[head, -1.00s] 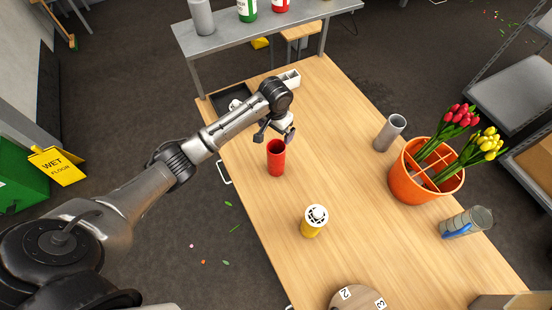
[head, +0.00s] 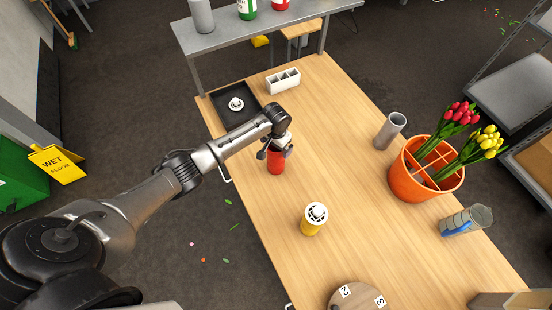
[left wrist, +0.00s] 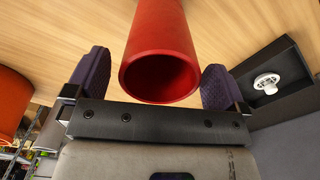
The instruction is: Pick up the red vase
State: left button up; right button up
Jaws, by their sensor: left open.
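The red vase (head: 276,164) stands upright on the wooden table near its left edge. In the left wrist view the red vase (left wrist: 160,60) shows with its open mouth towards the camera. My left gripper (head: 275,152) is at the top of the vase. In the left wrist view the fingers of my left gripper (left wrist: 158,82) are open, one on each side of the vase, with a gap visible on both sides. The gripper and wrist hide part of the vase's rim in the head view. My right gripper is not in view.
A yellow vase with a white top (head: 313,220) stands nearer on the table (head: 340,160). A black tray (head: 220,99) and white divided box (head: 283,81) are behind.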

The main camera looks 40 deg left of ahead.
pick_arm(q)
notch_tip(320, 180, down, 2)
jog(key=shift+c, duration=0.2)
jog(key=c, duration=1.5)
jog(key=shift+c, duration=0.2)
jog(key=shift+r, duration=0.1)
